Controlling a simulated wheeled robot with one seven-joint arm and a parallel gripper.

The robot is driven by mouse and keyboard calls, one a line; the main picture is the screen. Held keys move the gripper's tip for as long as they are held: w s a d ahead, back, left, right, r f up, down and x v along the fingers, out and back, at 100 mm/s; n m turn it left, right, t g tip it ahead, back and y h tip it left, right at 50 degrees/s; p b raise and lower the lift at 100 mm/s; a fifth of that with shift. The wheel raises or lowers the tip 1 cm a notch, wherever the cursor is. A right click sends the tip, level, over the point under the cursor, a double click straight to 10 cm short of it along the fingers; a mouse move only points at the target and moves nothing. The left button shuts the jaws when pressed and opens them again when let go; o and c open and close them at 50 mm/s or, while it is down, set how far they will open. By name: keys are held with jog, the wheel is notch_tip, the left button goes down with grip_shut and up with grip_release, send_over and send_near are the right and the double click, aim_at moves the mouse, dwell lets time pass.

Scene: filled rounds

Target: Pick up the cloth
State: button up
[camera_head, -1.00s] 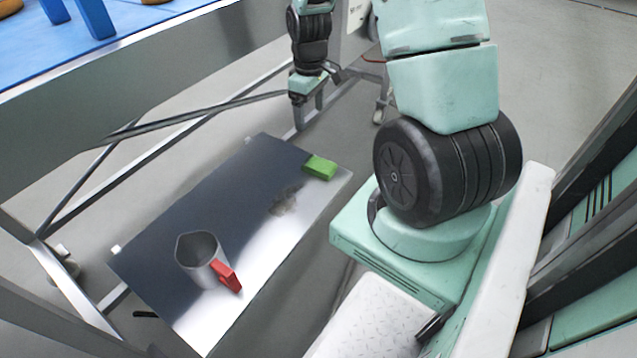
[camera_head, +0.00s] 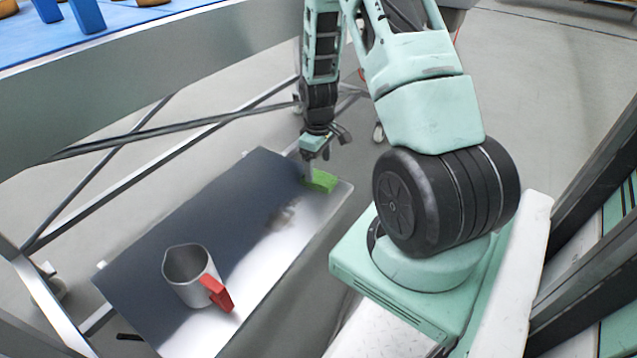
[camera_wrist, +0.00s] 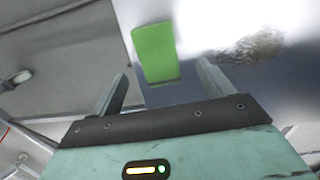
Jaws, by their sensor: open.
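The cloth looks like a small folded green piece (camera_head: 322,181) and lies at the far right end of a metal shelf (camera_head: 190,230). In the wrist view the green cloth (camera_wrist: 155,52) shows ahead of the fingers, roughly centred between them. My gripper (camera_head: 310,172) is just above the cloth in the head view and covers part of it. In the wrist view my gripper (camera_wrist: 162,92) has its two fingers spread wide with nothing between them. I cannot tell whether a fingertip touches the cloth.
A metal jug (camera_head: 188,275) with a red handle stands at the near end of the shelf. A dark stain (camera_head: 280,218) marks the shelf between jug and cloth. A metal frame with bars (camera_head: 150,135) runs behind, under a blue-topped table (camera_head: 110,22).

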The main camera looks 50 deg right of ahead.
aim_at(319, 177)
notch_tip(319, 177, down, 5)
jog(key=shift+d+b, duration=0.1)
jog(key=shift+b, duration=1)
jog(key=shift+r, duration=0.1)
jog(key=c, duration=1.1)
notch_tip(319, 177, up, 10)
jog(key=p, duration=0.4)
